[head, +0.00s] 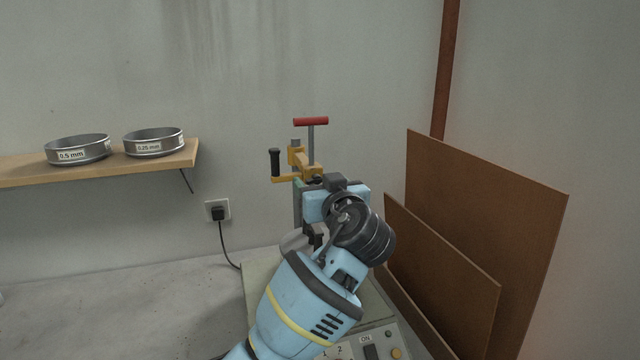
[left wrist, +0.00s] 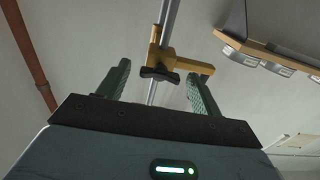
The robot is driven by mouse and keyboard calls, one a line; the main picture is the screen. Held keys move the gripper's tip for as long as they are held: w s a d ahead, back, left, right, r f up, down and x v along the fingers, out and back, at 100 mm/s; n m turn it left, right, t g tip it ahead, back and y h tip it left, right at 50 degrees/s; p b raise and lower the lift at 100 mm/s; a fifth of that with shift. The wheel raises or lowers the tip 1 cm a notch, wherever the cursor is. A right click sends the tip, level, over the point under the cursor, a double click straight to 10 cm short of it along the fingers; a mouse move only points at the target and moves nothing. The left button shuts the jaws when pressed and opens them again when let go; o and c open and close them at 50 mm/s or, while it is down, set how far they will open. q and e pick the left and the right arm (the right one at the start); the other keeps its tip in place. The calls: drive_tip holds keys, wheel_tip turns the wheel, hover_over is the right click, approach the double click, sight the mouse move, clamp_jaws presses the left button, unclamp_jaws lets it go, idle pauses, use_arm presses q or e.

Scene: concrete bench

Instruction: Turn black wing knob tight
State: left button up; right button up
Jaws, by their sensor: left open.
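The black wing knob (left wrist: 160,74) sits on a yellow clamp (left wrist: 188,64) around a grey vertical rod (left wrist: 167,30). In the left wrist view it appears between the two green ribbed fingers of my left gripper (left wrist: 159,69). The fingers are spread, with a gap on each side of the knob. I cannot tell whether the knob lies within their reach or just beyond the tips. In the head view my left gripper (head: 334,187) is right in front of the yellow clamp (head: 297,160); its body and wrist hide the fingers and most of the knob. My right gripper is not in view.
The stand has a red T-handle (head: 311,121) on top and a black-gripped crank (head: 275,162) at the left. Its base (head: 262,290) carries a switch panel. Brown boards (head: 470,220) lean at the right. A shelf (head: 110,165) with two sieves is at the left.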

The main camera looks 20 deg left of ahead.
use_arm(q)
drive_tip(key=c, duration=1)
